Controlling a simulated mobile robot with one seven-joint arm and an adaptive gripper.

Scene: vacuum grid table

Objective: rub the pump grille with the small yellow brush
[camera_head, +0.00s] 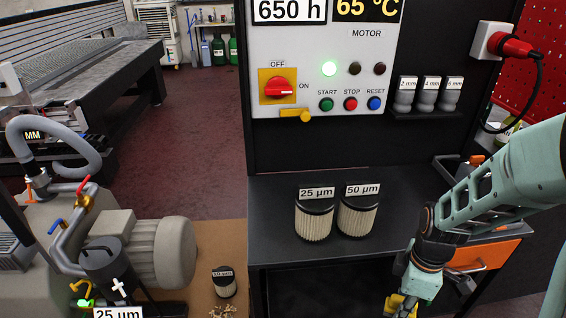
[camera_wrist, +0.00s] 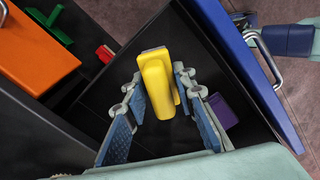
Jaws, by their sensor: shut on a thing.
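The small yellow brush (camera_wrist: 157,82) is between the fingers of my gripper (camera_wrist: 158,84) in the wrist view, and the gripper is shut on it. Its bristles cannot be made out. In the head view my gripper is at the lower right, with a bit of the yellow brush (camera_head: 401,304) showing at the bottom edge. The pump (camera_head: 165,252) stands at the lower left, far from my gripper. A dark slatted area that may be its grille (camera_head: 14,252) shows at the left edge, partly cut off.
In the wrist view, the brush is over an open dark drawer with a blue front (camera_wrist: 245,70); a purple item (camera_wrist: 221,111) lies inside. Green (camera_wrist: 45,18) and red (camera_wrist: 105,53) items lie near the orange drawer (camera_wrist: 35,55). Two filters (camera_head: 314,217) stand on the bench (camera_head: 275,240).

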